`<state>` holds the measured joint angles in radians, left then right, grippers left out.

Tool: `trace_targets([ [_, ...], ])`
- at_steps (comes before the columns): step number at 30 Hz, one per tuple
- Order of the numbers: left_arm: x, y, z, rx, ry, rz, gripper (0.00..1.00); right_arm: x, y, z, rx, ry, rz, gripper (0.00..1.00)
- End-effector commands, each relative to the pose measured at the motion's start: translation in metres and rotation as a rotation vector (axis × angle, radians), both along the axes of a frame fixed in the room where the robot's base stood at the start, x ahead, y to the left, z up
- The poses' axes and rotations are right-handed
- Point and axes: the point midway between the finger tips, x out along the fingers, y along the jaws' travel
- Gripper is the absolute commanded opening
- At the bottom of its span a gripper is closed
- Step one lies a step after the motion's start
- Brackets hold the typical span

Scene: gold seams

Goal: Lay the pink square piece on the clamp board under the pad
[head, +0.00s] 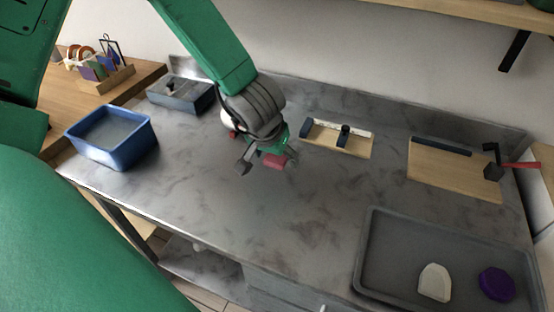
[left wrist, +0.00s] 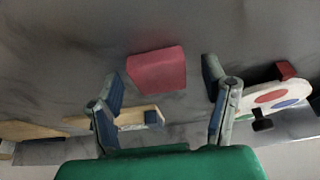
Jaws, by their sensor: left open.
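The pink piece (head: 273,161) shows between the fingers of my left gripper (head: 268,166) in the head view, over the middle of the counter. In the left wrist view the pink piece (left wrist: 157,70) lies ahead of the two fingertips (left wrist: 163,78), with gaps on both sides. My left gripper is open and not closed on it. The clamp board (head: 452,180) is a pale wooden board at the right, with a dark bar at its back edge. A clamp with a red handle (head: 520,165) and a dark pad (head: 493,172) stands at its right end. My right gripper is not in view.
A small wooden fixture (head: 340,146) with dark blocks stands right of my gripper. A grey tray (head: 385,262) with white and purple pieces is at front right. A blue bin (head: 140,150) and grey box (head: 205,98) stand left. A white board with coloured discs (left wrist: 262,98) is partly hidden.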

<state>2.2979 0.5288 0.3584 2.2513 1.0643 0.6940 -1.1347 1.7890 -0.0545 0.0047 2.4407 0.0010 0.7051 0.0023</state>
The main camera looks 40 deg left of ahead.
Motion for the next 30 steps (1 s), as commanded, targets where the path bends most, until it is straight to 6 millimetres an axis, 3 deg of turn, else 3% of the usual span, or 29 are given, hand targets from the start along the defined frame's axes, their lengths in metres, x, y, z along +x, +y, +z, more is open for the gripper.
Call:
trace_targets([
  [3,0.000,0.000,0.001,0.000,0.000,0.000,0.64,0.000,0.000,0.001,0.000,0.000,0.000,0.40],
  [7,0.000,0.000,0.000,0.000,0.000,0.000,0.18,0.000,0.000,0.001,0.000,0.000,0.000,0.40],
  [8,0.000,0.000,0.000,-0.001,0.000,0.000,0.11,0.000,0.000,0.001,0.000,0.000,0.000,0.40],
  [10,0.000,0.000,0.001,-0.001,0.000,0.000,0.11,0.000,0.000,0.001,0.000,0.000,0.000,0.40],
  [11,0.000,0.000,0.001,-0.001,0.000,0.001,0.06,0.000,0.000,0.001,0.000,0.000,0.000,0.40],
  [19,0.001,0.000,0.009,0.001,-0.002,-0.001,0.06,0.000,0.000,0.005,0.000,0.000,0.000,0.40],
  [30,0.001,0.000,0.082,0.002,-0.003,-0.001,0.06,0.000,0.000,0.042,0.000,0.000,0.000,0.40],
])
